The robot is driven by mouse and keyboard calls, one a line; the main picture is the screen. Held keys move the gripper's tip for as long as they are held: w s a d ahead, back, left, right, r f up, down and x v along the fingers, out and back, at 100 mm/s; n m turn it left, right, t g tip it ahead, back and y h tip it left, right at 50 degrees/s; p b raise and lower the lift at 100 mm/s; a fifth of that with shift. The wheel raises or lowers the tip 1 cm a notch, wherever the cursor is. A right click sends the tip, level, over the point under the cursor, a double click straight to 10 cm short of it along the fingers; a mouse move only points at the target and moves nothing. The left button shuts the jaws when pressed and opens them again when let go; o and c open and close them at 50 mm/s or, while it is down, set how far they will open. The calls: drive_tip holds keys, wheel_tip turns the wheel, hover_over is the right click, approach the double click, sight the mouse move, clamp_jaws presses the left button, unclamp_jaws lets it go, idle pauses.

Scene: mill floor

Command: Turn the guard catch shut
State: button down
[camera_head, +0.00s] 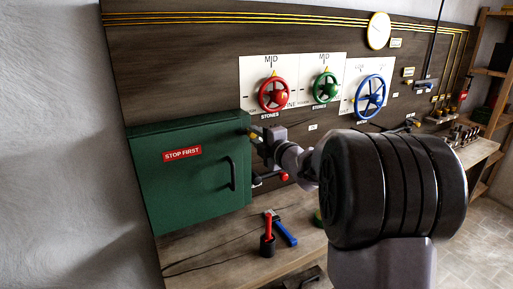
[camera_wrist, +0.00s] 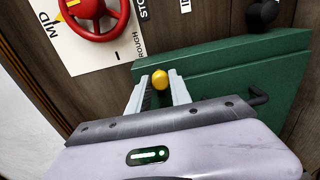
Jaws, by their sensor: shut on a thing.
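The green guard box (camera_head: 185,205) with a red "STOP FIRST" label stands against the board at the left in the head view. Its door is flush with the box, as far as I can see. The guard catch (camera_head: 252,135), a small yellow piece, is at the box's upper right edge. In the wrist view the catch (camera_wrist: 160,79) shows its rounded yellow end between my fingers. My gripper (camera_wrist: 160,92) is shut on it. My gripper (camera_head: 257,135) reaches it from the right in the head view. The catch's base is hidden.
A black handle (camera_head: 233,173) sticks out from the green door. Red (camera_head: 273,95), green (camera_head: 326,88) and blue (camera_head: 370,96) handwheels sit on the board above right. A red-handled tool (camera_head: 267,228) and a blue one (camera_head: 284,232) are on the bench below.

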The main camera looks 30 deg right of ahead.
drive_tip(key=shift+n+b, duration=0.7)
drive_tip(key=shift+b, duration=0.1)
drive_tip(key=c, duration=1.2)
unclamp_jaws()
drive_tip(key=shift+o, duration=0.2)
drive_tip(key=s+r+p, duration=0.1)
drive_tip(key=s+p, duration=0.2)
drive_tip(key=s, duration=1.4)
drive_tip(key=shift+s+d, duration=0.2)
drive_tip(key=shift+d, duration=0.05)
